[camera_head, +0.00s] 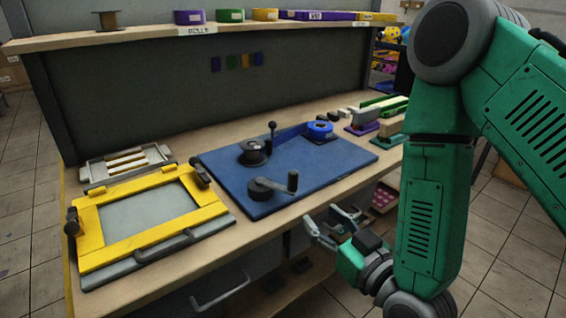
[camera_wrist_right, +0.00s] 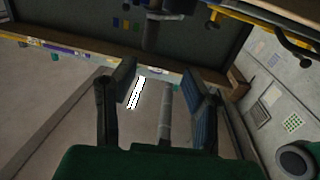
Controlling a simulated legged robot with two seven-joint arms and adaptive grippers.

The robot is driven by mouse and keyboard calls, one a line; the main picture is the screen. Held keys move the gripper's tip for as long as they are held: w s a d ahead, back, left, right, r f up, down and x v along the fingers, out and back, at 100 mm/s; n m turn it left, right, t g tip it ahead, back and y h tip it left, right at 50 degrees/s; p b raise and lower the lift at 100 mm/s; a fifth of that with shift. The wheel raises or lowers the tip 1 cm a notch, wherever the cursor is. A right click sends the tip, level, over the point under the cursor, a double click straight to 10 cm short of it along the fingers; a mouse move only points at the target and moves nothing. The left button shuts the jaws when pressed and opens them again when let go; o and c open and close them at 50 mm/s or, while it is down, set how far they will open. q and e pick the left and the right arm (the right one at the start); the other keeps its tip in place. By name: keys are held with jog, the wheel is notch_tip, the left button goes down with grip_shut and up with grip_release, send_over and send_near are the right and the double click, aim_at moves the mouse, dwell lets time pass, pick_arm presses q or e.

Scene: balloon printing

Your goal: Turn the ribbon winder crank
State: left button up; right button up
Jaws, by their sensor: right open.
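The ribbon winder is a blue board (camera_head: 335,165) lying flat on the workbench. Its dark crank (camera_head: 268,188) sits near the board's front edge, with an upright grey handle (camera_head: 292,181) at its right end. A black spool (camera_head: 253,153) and a blue ribbon roll (camera_head: 319,129) are on the board behind it, with a blue ribbon strip near the roll. My right gripper (camera_head: 331,227) is open and empty, in front of the bench edge, to the right of and nearer than the crank. Its two spread fingers also show in the right wrist view (camera_wrist_right: 163,100). My left gripper is not in view.
A yellow screen-printing frame (camera_head: 90,222) lies on the left of the bench (camera_head: 255,225). Printing blocks (camera_head: 385,107) stand at the right back. A shelf (camera_head: 150,35) with tape rolls runs above. Open floor (camera_head: 500,260) lies to the right.

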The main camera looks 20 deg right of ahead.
jog(key=w+d+b, duration=0.2)
jog(key=d+b, duration=0.1)
jog(key=b, duration=0.6)
send_near(297, 184)
jog(key=w+a, duration=0.3)
jog(key=w, duration=0.2)
jog(key=w+d, duration=0.1)
jog(key=w, duration=0.1)
jog(key=w+d, duration=0.1)
jog(key=w, duration=0.1)
jog(key=shift+w, duration=0.3)
jog(key=shift+w+a+r, duration=0.1)
jog(key=shift+w+a, duration=0.2)
jog(key=shift+a, duration=0.25)
jog(key=shift+w+a+r, duration=0.1)
jog(key=shift+w+a, duration=0.2)
jog(key=shift+a, duration=0.65)
jog(key=shift+d, duration=0.5)
grip_shut()
jog(key=shift+w+d+f, duration=0.15)
jog(key=shift+d+f, duration=0.05)
jog(key=shift+d, duration=0.15)
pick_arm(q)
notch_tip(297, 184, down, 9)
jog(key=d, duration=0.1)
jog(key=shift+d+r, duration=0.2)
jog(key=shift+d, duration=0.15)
pick_arm(e)
jog(key=shift+a, duration=0.1)
